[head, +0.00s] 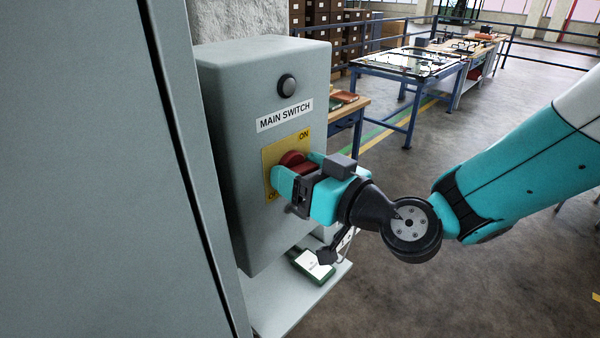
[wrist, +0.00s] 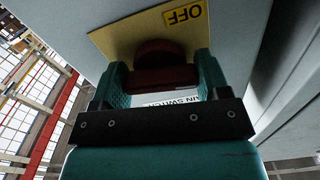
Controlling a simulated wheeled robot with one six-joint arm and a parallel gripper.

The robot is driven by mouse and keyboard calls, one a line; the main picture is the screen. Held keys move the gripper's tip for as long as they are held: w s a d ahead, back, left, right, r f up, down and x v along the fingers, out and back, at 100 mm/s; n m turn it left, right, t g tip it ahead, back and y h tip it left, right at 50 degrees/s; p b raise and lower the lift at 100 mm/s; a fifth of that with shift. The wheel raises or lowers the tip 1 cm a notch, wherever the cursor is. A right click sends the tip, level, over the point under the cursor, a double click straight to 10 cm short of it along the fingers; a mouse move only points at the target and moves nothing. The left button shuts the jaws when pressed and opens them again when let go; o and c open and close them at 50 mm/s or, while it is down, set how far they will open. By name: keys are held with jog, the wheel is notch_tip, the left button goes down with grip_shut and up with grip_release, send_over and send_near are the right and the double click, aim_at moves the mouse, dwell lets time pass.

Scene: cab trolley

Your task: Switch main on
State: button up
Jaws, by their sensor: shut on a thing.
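The main switch is a red rotary knob (head: 292,160) on a yellow plate (head: 270,155), on the front of a grey box (head: 230,120). The plate reads ON at its upper right; a label at its lower left is mostly hidden by my gripper. A "MAIN SWITCH" label and a dark round lamp (head: 287,86) are above it. My gripper (head: 296,172) is shut on the red knob, one finger on each side. In the wrist view the knob (wrist: 160,78) sits between the teal fingers, with the OFF label (wrist: 184,14) beyond it. The lamp looks unlit.
A grey cabinet door (head: 90,170) fills the left. Below the box, a shelf (head: 290,300) holds a small green-edged device with a white face (head: 313,264). Blue-framed workbenches (head: 405,65) and railings stand behind. The floor at right is open.

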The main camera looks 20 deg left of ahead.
jog(key=m+b, duration=0.1)
jog(key=m, duration=0.7)
jog(key=shift+w, duration=0.1)
jog(key=m, duration=0.4)
jog(key=shift+r, duration=0.1)
jog(key=shift+m+p, duration=0.65)
jog(key=shift+m, duration=1.45)
jog(key=o, duration=0.9)
jog(key=shift+o, duration=0.2)
jog(key=shift+d, duration=0.1)
